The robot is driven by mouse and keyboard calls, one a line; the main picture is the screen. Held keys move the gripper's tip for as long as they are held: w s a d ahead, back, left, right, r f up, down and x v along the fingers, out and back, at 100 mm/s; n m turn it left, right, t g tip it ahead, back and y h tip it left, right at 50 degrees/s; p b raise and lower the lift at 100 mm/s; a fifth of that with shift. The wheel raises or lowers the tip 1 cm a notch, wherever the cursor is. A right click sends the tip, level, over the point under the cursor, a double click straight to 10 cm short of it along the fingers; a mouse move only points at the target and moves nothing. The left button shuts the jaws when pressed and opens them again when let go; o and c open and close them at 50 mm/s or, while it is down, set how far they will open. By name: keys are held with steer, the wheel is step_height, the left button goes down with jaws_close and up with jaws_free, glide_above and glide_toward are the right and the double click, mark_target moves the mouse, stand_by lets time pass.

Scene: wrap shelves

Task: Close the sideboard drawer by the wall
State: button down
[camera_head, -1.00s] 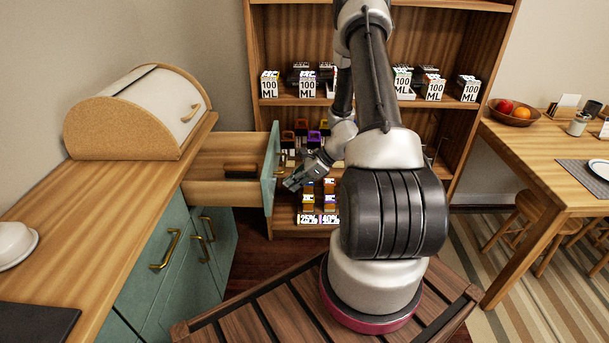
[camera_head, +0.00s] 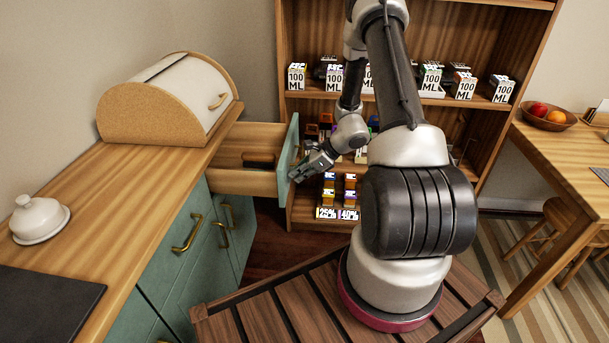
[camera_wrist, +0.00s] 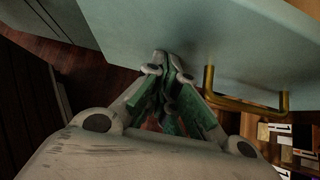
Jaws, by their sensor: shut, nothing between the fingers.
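The sideboard (camera_head: 205,240) stands along the left wall, with a wood top and green fronts. Its top drawer (camera_head: 228,182) is pulled out and open, with a dark object (camera_head: 258,160) inside. My gripper (camera_head: 297,174) is shut and empty, at the outer face of that front. In the wrist view, the fingertips (camera_wrist: 167,62) meet at the lower edge of the pale green front (camera_wrist: 215,40), touching or nearly so. The brass handle (camera_wrist: 245,102) is right of the fingers, not held.
A bread box (camera_head: 165,110) and a white lidded dish (camera_head: 38,219) stand on the sideboard. A shelf unit (camera_head: 296,40) with boxes and bottles is close behind my arm. A dining table (camera_head: 575,165) stands at right.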

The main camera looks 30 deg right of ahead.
steer(key=w+a, duration=0.4)
steer(key=a, duration=0.2)
steer(key=w+a, duration=0.5)
steer(key=a, duration=0.2)
steer(key=w+a, duration=0.4)
steer(key=a, duration=0.3)
steer(key=shift+w+a, duration=0.1)
steer(key=shift+w, duration=0.2)
steer(key=shift+w+a, duration=0.3)
steer(key=shift+a, duration=0.05)
steer(key=shift+r, duration=0.1)
